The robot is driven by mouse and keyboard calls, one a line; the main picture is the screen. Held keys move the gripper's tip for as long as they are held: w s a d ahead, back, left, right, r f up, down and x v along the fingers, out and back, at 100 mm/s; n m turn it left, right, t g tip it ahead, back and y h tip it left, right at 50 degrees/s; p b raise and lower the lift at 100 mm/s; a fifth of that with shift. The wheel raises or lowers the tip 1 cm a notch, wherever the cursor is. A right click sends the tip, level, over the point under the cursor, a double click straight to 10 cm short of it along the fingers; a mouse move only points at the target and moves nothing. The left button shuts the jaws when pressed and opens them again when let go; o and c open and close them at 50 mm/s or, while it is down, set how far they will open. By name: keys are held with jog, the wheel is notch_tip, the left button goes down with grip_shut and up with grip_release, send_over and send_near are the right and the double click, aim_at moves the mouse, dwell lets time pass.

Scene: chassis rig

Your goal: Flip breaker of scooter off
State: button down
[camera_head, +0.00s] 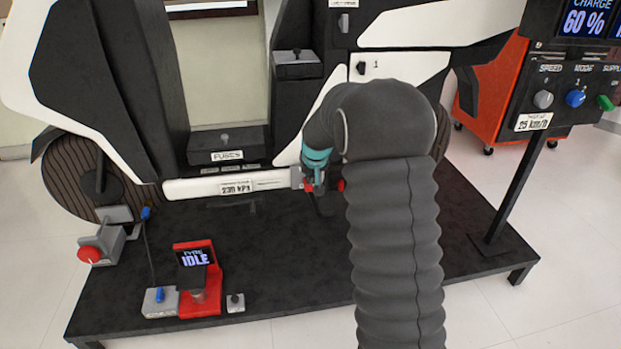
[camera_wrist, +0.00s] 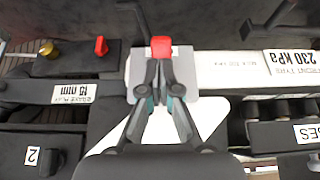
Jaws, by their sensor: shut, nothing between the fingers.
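The scooter (camera_head: 205,188) is a black and white body standing on a dark platform. A grey block with a red lever-like piece (camera_wrist: 161,46) sits on its lower bar; it also shows partly behind my gripper in the head view (camera_head: 308,186). I cannot read a breaker label on it. My gripper (camera_wrist: 158,63) is shut and empty, its fingertips right at the red piece; whether they touch it I cannot tell. In the head view my gripper (camera_head: 317,186) is low at the scooter's middle, partly hidden by my arm.
A second red knob (camera_wrist: 101,46) stands close to the block. A black switch (camera_head: 361,68) marked 1 is higher on the body. The fuses box (camera_head: 228,148) is at left. A red IDLE stand (camera_head: 197,280) is on the front platform; a control panel (camera_head: 575,85) stands at right.

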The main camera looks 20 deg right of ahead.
jog(key=s+a+r+p, duration=0.1)
jog(key=s+r, duration=0.6)
jog(key=s, duration=0.4)
jog(key=shift+p, duration=0.35)
jog(key=shift+a, duration=0.1)
jog(key=s+a+r+p, duration=0.1)
jog(key=s+r, duration=0.3)
jog(key=s, duration=0.6)
jog(key=s+a+r+p, duration=0.1)
jog(key=s+a+r, duration=0.2)
jog(key=s, duration=0.8)
jog(key=s+a+r+n+p, duration=0.1)
jog(key=s+r, duration=0.4)
jog(key=s, duration=0.6)
jog(key=shift+a+r+y+p, duration=0.3)
jog(key=shift+a+p, duration=0.25)
jog(key=shift+p, duration=0.05)
